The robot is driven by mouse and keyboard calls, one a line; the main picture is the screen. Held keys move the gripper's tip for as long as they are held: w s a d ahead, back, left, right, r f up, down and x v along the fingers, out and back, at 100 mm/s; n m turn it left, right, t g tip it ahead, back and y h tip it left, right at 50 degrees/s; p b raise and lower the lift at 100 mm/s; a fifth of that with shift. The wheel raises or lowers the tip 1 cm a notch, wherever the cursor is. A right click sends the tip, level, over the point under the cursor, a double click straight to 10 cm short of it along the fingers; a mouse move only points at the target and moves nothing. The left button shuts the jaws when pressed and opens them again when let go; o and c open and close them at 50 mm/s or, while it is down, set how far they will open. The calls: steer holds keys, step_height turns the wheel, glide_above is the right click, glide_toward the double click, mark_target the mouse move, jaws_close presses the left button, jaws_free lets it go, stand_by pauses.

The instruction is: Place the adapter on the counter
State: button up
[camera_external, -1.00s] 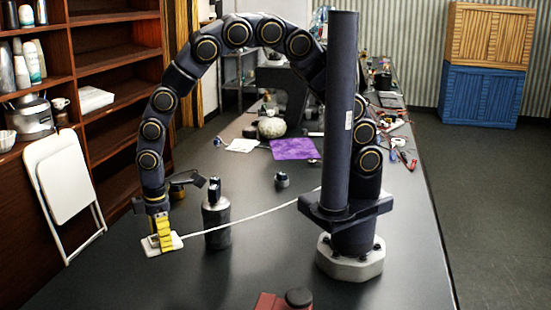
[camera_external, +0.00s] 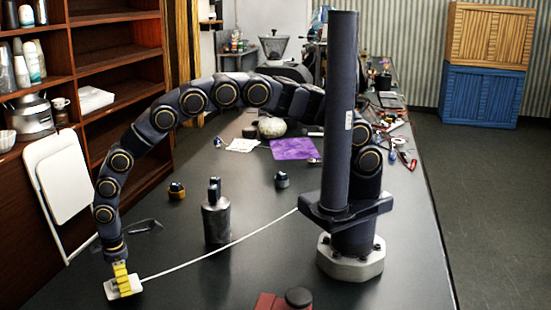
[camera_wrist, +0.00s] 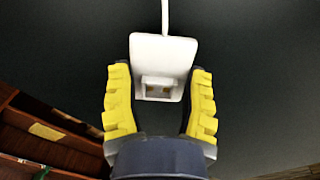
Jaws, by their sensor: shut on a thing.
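The adapter (camera_external: 124,290) is a flat white piece with a white cable running from it. My gripper (camera_external: 120,270), with yellow fingers, is shut on it at the left front of the dark counter (camera_external: 200,285). In the wrist view the adapter (camera_wrist: 157,52) lies between the two yellow fingertips (camera_wrist: 160,85), with a square socket facing me and its cable leading away at the top. I cannot tell whether the adapter touches the counter or hangs just above it.
The white cable (camera_external: 225,246) runs right to near my base, passing in front of a dark cylinder (camera_external: 216,222). Small parts (camera_external: 177,190) (camera_external: 282,180) stand behind. A red block (camera_external: 278,302) lies at the front edge. The counter between is clear.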

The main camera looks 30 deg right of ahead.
steer(key=shift+f, duration=0.65)
steer(key=shift+f, duration=0.15)
steer(key=o, duration=0.9)
steer(key=shift+o, duration=0.2)
step_height(320, 180, up, 12)
steer(key=shift+w+d+r, duration=0.1)
steer(key=shift+r, duration=0.1)
